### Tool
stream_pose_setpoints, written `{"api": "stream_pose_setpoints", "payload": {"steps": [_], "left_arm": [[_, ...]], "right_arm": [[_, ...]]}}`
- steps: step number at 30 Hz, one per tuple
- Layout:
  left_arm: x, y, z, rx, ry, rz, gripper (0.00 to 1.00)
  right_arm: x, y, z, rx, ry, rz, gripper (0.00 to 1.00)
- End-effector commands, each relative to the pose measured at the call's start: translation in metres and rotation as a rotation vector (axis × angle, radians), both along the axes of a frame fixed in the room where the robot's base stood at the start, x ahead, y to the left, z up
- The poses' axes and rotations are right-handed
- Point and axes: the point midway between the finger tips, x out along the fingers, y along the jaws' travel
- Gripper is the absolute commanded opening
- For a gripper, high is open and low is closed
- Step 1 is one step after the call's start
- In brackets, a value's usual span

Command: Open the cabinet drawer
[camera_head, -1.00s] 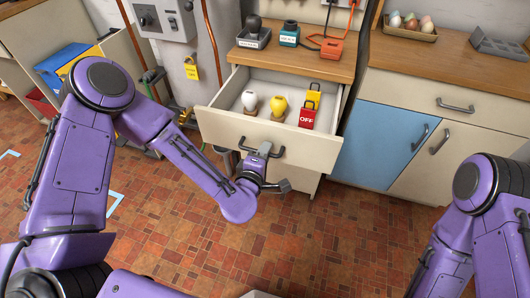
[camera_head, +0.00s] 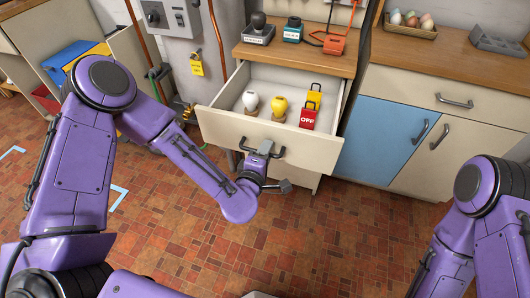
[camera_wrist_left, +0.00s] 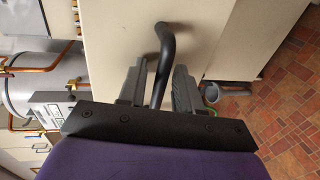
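The cabinet drawer (camera_head: 218,128) is pulled well out under the wooden worktop, and its inside shows. Its dark bar handle (camera_head: 246,147) is on the drawer front. My left gripper (camera_head: 265,149) is at this handle. My right gripper is out of view.
A blue cabinet door (camera_head: 377,140) and a closed drawer (camera_head: 440,98) are to the right. A black stamp-like item (camera_head: 258,30), a teal item (camera_head: 292,32) and an orange item (camera_head: 332,45) stand on the worktop. The tiled floor (camera_head: 320,235) in front is clear.

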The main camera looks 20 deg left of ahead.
Motion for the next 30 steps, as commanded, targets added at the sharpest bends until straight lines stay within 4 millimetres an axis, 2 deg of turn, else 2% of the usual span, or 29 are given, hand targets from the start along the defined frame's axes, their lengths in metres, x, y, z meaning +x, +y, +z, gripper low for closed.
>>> {"api": "stream_pose_setpoints", "payload": {"steps": [7,10,18,20,22,30], "left_arm": [[-0.001,0.0,0.0,0.0,0.0,0.0,0.33],[-0.012,0.0,0.001,0.0,0.001,-0.002,0.33],[-0.077,0.002,0.013,0.002,0.001,-0.006,0.33],[-0.086,0.002,0.026,0.006,0.004,-0.004,0.33],[-0.094,0.003,0.026,0.007,0.004,-0.002,0.33],[-0.104,0.004,0.022,0.0,0.001,0.001,0.33]], "right_arm": [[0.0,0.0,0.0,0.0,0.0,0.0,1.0],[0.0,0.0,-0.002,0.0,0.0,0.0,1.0],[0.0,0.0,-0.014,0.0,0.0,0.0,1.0],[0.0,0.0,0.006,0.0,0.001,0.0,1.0],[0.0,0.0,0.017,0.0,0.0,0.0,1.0],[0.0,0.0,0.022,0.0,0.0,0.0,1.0]]}}
